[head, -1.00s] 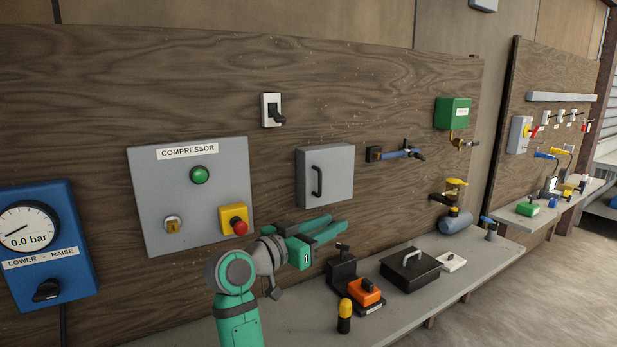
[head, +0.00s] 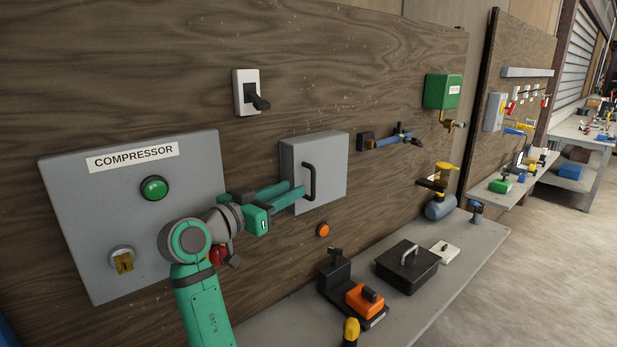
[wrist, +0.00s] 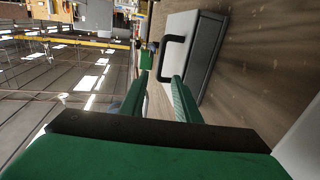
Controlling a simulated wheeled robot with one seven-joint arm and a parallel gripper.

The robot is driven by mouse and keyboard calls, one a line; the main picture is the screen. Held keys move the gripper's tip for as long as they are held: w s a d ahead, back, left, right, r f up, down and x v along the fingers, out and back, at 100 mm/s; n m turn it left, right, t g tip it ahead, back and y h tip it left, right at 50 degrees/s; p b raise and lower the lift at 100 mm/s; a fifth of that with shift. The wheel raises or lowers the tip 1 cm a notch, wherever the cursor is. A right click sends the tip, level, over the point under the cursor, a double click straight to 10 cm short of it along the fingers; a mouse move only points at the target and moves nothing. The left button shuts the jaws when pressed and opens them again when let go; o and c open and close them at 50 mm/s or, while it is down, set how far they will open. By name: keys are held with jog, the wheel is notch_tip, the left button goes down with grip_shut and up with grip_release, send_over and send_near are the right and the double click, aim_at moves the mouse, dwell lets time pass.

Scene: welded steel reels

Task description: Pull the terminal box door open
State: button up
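The terminal box (head: 328,170) is a grey box on the wooden panel with a black bar handle (head: 312,182) on its door. The door looks closed. In the wrist view the box (wrist: 190,50) is ahead, with the handle (wrist: 166,50) standing out from its door. My gripper (head: 294,189) is at the left side of the handle, with its fingers apart. In the wrist view my gripper (wrist: 160,78) has the near end of the handle between the lines of its two fingertips. I cannot tell whether either finger touches the handle.
The compressor panel (head: 90,215) is to the left, behind my arm. A black switch on a white plate (head: 243,92) is above, and an orange button (head: 322,230) is below the box. A blue-handled valve (head: 390,142) is to the right. The shelf (head: 290,318) below holds several items.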

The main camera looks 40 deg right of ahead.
aim_at(312, 180)
jog(key=x, duration=0.8)
jog(key=shift+w+d+f, duration=0.1)
jog(key=shift+w+d, duration=0.1)
jog(key=shift+w, duration=0.1)
jog(key=shift+s+d, duration=0.2)
jog(key=shift+d, duration=0.6)
jog(key=shift+w+a, duration=0.1)
jog(key=shift+a, duration=0.05)
grip_shut()
